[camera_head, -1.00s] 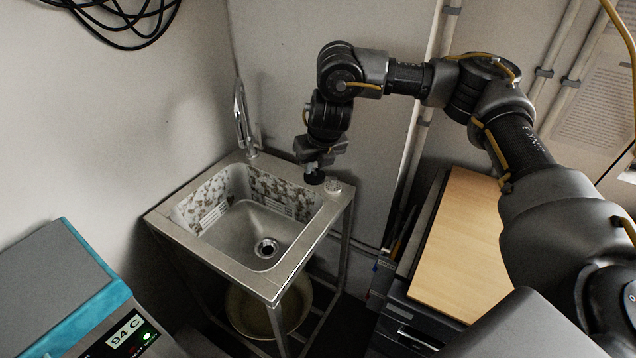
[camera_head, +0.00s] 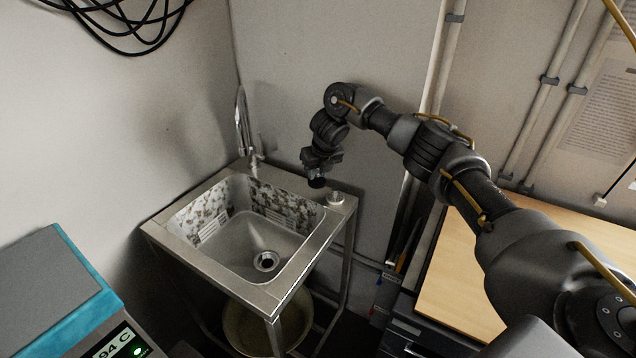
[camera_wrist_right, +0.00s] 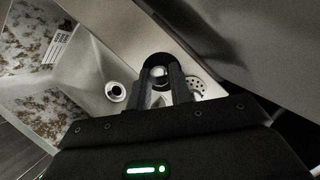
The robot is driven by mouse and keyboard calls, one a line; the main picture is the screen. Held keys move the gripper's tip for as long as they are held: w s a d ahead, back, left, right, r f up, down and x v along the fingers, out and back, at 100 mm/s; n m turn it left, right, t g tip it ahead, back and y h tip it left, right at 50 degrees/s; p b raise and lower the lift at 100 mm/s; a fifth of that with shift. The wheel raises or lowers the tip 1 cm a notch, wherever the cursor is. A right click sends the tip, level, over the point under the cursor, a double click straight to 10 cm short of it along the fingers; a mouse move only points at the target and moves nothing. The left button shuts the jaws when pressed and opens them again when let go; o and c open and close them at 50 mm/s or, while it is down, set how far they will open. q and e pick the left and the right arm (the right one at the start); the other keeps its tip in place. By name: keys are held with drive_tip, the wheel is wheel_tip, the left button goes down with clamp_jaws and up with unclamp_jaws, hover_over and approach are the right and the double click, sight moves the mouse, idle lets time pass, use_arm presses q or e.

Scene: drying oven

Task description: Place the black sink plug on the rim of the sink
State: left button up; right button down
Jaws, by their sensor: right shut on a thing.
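The black sink plug (camera_head: 317,183) is a dark disc under my right gripper (camera_head: 317,170), close above the sink's back right rim. In the right wrist view, the gripper (camera_wrist_right: 160,88) is shut on the plug's metal knob, with the black disc (camera_wrist_right: 156,60) showing beyond the fingertips. I cannot tell whether the plug touches the rim. The steel sink (camera_head: 215,252) has an open drain (camera_head: 266,262) in its basin, which also shows in the right wrist view (camera_wrist_right: 115,91). My left gripper is not in view.
A small round perforated metal piece (camera_head: 336,197) sits on the rim, right of the plug. The faucet (camera_head: 243,130) stands at the back corner. Walls are close behind. A wooden-topped cabinet (camera_head: 462,275) is at the right, a teal-edged device (camera_head: 60,285) at the left.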

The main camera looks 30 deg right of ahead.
sight(319, 176)
drive_tip(key=shift+w+d+f, duration=0.15)
drive_tip(key=shift+f, duration=1.65)
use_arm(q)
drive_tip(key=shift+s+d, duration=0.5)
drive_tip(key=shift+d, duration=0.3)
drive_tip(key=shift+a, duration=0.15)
use_arm(e)
drive_tip(key=shift+f, duration=0.1)
drive_tip(key=c, duration=1.3)
unclamp_jaws()
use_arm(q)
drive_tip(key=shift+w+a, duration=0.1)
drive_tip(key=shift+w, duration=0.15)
use_arm(e)
drive_tip(key=shift+o, duration=0.2)
